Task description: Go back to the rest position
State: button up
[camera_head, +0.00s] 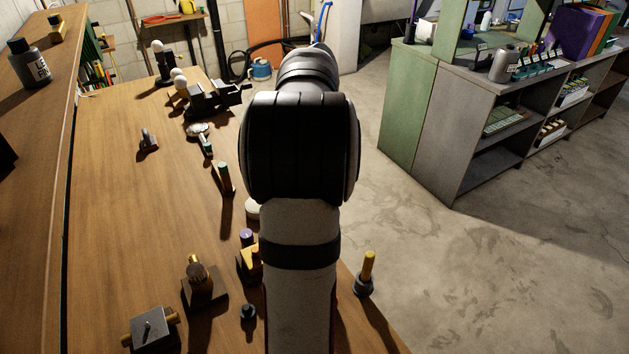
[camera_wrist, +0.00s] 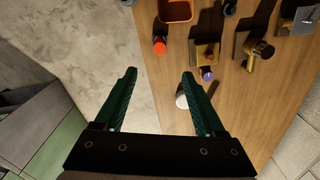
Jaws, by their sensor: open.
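My gripper (camera_wrist: 160,92) shows in the wrist view with its two green fingers spread apart and nothing between them. It hangs over the edge of the wooden bench (camera_wrist: 240,105), with the concrete floor under its left finger. In the head view my arm rises through the middle of the picture, and the gripper itself is hidden behind it. A round white item (camera_wrist: 182,101) lies on the bench close to the right finger, below it.
The bench (camera_head: 110,220) holds a grey box with a lever (camera_head: 150,328), a brass fitting on a block (camera_head: 200,280), a yellow-topped post (camera_head: 367,268) and a black vise-like tool (camera_head: 212,100). A green-grey shelf cabinet (camera_head: 440,120) stands right. Floor (camera_head: 500,270) between is clear.

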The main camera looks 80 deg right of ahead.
dwell(0.3)
jog(key=w+a+r+n, duration=0.15)
jog(key=w+a, duration=0.45)
jog(key=a, duration=0.6)
jog(key=w+a+n, duration=0.2)
jog(key=w+a, duration=0.5)
jog(key=a, duration=0.6)
jog(key=s+a+f+n+y, duration=0.1)
jog(key=s+a, duration=0.3)
jog(key=a, duration=0.5)
jog(key=s+a+f+n, duration=0.2)
jog(key=s+a, duration=0.3)
jog(key=a, duration=0.4)
jog(key=shift+s+a+f+y, duration=0.3)
jog(key=shift+f+y, duration=0.1)
jog(key=shift+f, duration=0.2)
